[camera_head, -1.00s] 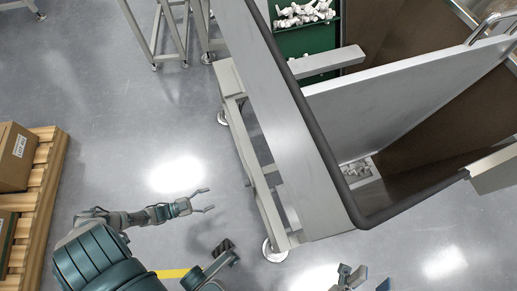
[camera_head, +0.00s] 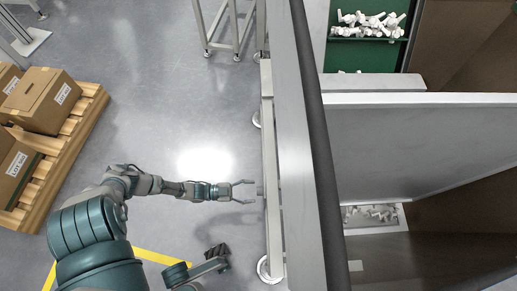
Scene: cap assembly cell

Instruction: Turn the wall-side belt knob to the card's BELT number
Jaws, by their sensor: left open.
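My left gripper (camera_head: 253,191) reaches in from the left above the grey floor, its two fingers spread open and empty. Its fingertips are close to the outer side of the grey metal machine frame (camera_head: 271,160). A small grey stub (camera_head: 260,191) shows on that side, just past the fingertips; I cannot tell whether it is the belt knob. I see no card and no readable BELT number.
The tall machine wall with a dark rim (camera_head: 318,140) stands right of the gripper. Inside are a green bin (camera_head: 350,55) with white parts and a tray (camera_head: 372,229) of pale parts. Boxes (camera_head: 40,98) sit on a wooden pallet (camera_head: 70,125) at left.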

